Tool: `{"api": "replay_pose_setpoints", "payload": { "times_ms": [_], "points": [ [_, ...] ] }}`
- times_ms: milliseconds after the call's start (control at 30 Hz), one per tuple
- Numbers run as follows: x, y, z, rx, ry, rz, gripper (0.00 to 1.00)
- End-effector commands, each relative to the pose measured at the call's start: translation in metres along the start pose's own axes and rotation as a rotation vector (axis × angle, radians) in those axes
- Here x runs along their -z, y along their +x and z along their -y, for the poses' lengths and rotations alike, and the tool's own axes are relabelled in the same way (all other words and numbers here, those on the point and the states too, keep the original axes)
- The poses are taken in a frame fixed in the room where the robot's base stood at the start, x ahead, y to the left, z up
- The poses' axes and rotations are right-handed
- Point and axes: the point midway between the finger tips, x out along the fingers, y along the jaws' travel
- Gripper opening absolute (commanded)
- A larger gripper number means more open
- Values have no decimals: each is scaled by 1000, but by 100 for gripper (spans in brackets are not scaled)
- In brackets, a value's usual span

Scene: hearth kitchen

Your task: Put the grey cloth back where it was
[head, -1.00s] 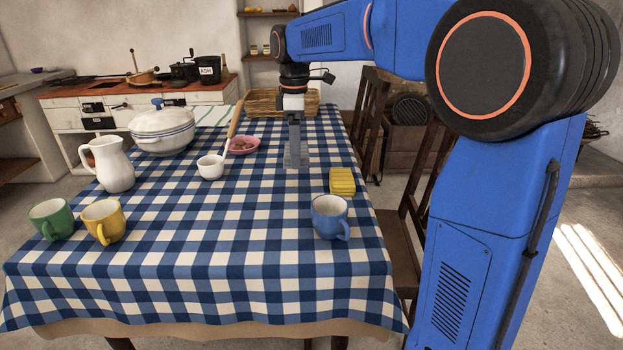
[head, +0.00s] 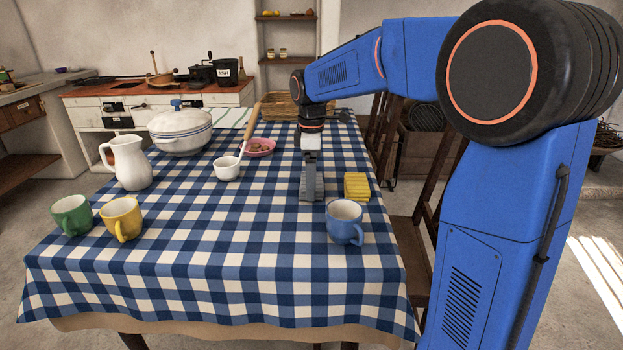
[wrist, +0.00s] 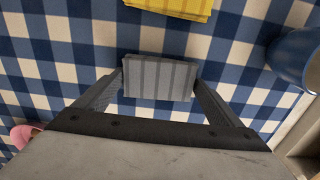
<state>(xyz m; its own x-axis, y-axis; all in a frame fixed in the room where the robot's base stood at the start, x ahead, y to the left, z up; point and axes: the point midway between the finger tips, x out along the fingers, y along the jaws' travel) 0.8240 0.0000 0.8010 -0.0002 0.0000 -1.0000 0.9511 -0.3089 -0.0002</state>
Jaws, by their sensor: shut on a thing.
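The grey cloth (wrist: 160,78) is a folded, striped block between the two fingers of my gripper (wrist: 158,86) in the wrist view. My gripper is shut on it from both sides. In the head view my gripper (head: 311,178) points down over the checked tablecloth, with the grey cloth (head: 311,192) at its tips, left of the yellow cloth. I cannot tell whether the grey cloth touches the table. The yellow folded cloth (head: 356,186) lies close by on the right and shows at the top of the wrist view (wrist: 175,6).
A blue mug (head: 344,221) stands near the front right, also in the wrist view (wrist: 298,58). A white bowl (head: 227,169), a pink dish (head: 262,147), a pitcher (head: 130,164) and a tureen (head: 181,133) stand to the left. The front middle of the table is clear.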

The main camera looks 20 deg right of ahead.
Motion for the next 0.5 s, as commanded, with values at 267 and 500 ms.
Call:
{"api": "replay_pose_setpoints", "payload": {
  "times_ms": [267, 500],
  "points": [
    [0, 2, 0, 0, 0, 0, 100],
    [0, -2, 0, -1, 0, -1, 100]
  ]
}}
